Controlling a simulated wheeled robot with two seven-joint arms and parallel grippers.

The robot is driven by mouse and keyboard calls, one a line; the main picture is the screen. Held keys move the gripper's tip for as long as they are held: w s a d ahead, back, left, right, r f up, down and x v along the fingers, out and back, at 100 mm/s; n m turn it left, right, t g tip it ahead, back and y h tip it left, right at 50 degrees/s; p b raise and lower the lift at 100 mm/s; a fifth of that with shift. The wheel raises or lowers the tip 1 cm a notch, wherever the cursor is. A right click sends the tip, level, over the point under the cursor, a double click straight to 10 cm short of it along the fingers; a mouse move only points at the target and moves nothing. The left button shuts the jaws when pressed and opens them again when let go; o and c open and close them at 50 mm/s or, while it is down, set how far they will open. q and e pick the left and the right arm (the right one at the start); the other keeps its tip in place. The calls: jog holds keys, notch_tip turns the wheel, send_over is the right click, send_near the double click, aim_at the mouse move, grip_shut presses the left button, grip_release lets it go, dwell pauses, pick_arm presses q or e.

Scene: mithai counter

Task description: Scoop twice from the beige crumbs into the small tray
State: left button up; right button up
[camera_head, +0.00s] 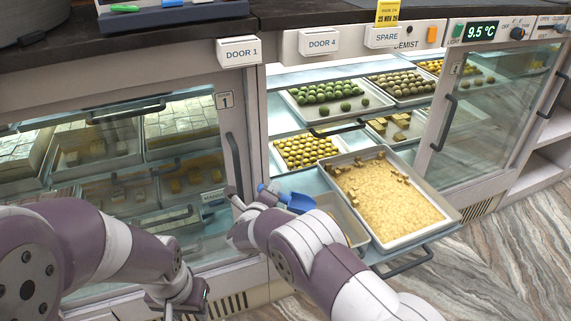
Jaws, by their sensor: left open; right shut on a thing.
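The beige crumbs (392,203) fill a large tray (447,212) on a pulled-out shelf, with a few brown chunks along its far and side edges. The small tray (352,229) sits just left of it, mostly hidden behind my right arm; its inside cannot be made out. My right gripper (258,194) is shut on a blue scoop (299,203), whose bowl is above or beside the small tray's left end; whether it holds crumbs cannot be told. My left gripper (184,299) is open and empty, low in front of the left glass door.
The left glass door (150,165) is closed over trays of sweets. Behind the crumbs, the open bay holds trays of green balls (322,98) and yellow sweets (307,152). The right glass door (485,105) stands beside it. The marbled floor (500,265) is clear.

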pick_arm(q)
jog(key=shift+f, duration=0.55)
pick_arm(e)
notch_tip(320, 180, down, 2)
jog(key=shift+a+f+n+h, duration=0.2)
jog(key=shift+n+h, duration=0.2)
jog(key=shift+n, duration=0.3)
notch_tip(320, 180, up, 4)
jog(key=shift+r+p, duration=0.1)
jog(key=shift+p, duration=0.9)
pick_arm(q)
notch_tip(320, 180, up, 2)
jog(key=shift+r, duration=0.1)
pick_arm(e)
jog(key=shift+d, duration=0.1)
